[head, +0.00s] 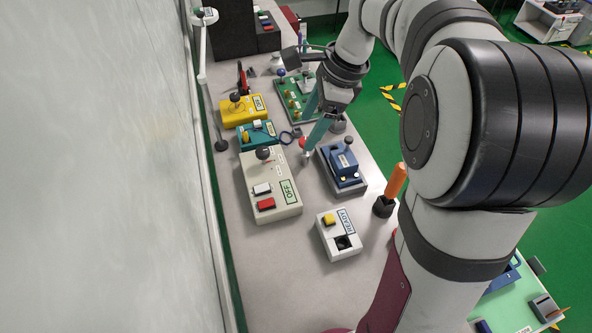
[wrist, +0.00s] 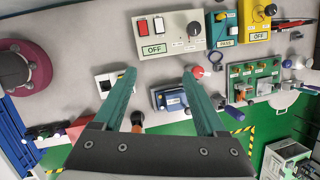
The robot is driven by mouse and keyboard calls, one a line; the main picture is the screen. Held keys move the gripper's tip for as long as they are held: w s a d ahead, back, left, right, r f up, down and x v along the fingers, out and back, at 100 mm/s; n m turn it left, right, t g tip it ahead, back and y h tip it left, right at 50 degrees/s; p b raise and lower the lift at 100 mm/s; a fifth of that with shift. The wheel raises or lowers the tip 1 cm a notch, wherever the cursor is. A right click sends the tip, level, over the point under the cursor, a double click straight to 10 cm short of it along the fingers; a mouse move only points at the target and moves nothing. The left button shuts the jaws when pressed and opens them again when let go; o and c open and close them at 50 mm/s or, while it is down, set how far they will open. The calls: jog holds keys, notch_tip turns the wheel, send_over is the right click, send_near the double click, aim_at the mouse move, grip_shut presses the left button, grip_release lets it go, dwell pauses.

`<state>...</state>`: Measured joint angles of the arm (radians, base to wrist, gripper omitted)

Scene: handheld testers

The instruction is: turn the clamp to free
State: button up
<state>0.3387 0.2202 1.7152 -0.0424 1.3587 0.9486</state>
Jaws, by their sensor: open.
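I cannot tell for certain which part is the clamp; no label naming it is readable. My gripper (head: 311,128) is open and points down over the middle of the bench. In the wrist view its two teal fingers (wrist: 159,72) stand wide apart with nothing between the tips. A red ball knob (head: 302,142) is close to the fingertips in the head view; in the wrist view it shows just beside the right fingertip (wrist: 198,72). A blue tester (head: 344,162) with a black knob lies right of the fingers, and a cream tester (head: 286,205) marked OFF lies left.
A white READY box (head: 327,248) is nearest in front, beside an orange-handled tool (head: 396,182) in a black holder. A teal box (head: 250,143), a yellow tester (head: 233,117) and a green board (head: 283,107) stand farther back. A wall (head: 100,170) borders the bench's left.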

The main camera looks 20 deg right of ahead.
jog(key=s+a+n+g, duration=0.1)
jog(key=s+a+n, duration=0.5)
jog(key=s, duration=0.4)
jog(key=shift+s+r, duration=0.15)
jog(key=shift+a, duration=0.1)
jog(key=w+d+f+m+t+h, duration=0.1)
jog(key=w+d+f+m+t, duration=0.1)
jog(key=w+d+m, duration=0.5)
jog(key=w+d+f+m+t, duration=0.15)
jog(key=w+d+m, duration=0.35)
jog(key=w+m, duration=0.5)
jog(key=x, duration=1)
jog(key=d+x, duration=0.1)
jog(key=x, duration=0.4)
jog(key=shift+s+a+f, duration=0.1)
jog(key=shift+a+f, duration=0.05)
jog(key=shift+f, duration=0.4)
jog(key=shift+g, duration=0.25)
grip_shut()
